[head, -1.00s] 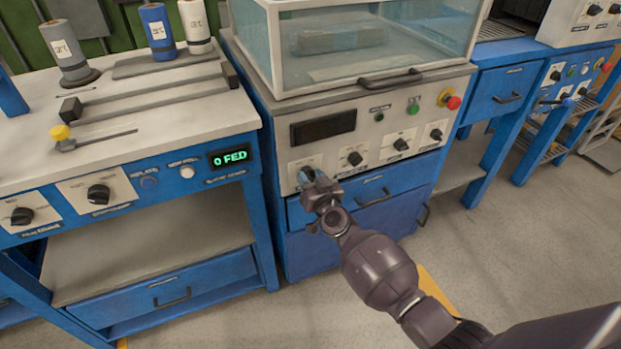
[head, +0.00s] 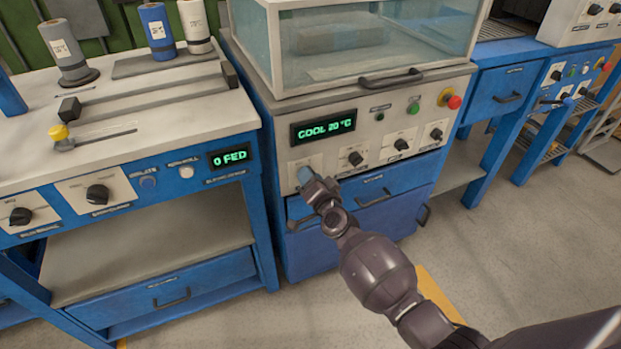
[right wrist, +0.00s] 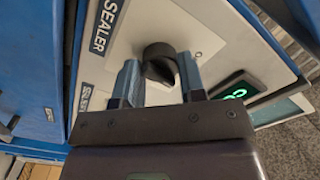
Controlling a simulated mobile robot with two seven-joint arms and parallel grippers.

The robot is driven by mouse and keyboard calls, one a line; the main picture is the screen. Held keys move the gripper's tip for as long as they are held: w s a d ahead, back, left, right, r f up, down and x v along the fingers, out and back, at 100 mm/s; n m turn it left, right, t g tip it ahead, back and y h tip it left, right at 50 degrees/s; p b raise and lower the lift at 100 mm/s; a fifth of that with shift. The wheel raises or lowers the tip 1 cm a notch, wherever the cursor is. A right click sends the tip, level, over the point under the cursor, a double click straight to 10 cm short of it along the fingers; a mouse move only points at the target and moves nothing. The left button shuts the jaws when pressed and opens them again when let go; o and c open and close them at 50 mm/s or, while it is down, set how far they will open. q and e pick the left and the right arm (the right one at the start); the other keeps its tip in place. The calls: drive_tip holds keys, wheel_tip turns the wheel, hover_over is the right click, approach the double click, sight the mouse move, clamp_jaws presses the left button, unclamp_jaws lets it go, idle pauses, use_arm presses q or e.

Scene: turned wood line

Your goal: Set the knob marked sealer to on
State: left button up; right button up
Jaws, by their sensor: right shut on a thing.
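The sealer knob (right wrist: 158,62) is black and round, on a pale plate with a "SEALER" label (right wrist: 105,28) beside it in the right wrist view. My right gripper (right wrist: 160,82) is shut on this knob, one finger on each side. In the head view my right gripper (head: 308,178) is at the leftmost control of the middle machine's panel and hides the knob. The machine's display (head: 323,127) is lit green and reads "COOL 20 °C". My left gripper is not in view.
Other black knobs (head: 355,158), a green button (head: 413,108) and a red emergency button (head: 453,102) share the panel. A clear hood (head: 350,40) stands above. At left is a bench (head: 150,110) with rolls, knobs and a "0 FED" display (head: 229,156).

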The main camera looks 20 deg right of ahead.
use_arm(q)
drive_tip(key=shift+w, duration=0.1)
use_arm(e)
drive_tip(key=shift+m, duration=2.1)
drive_tip(key=o, duration=0.9)
use_arm(q)
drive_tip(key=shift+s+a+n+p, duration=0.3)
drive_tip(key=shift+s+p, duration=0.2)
drive_tip(key=shift+p, duration=0.35)
use_arm(e)
drive_tip(key=s, duration=1)
drive_tip(key=shift+s+d, duration=0.2)
drive_tip(key=shift+s, duration=0.2)
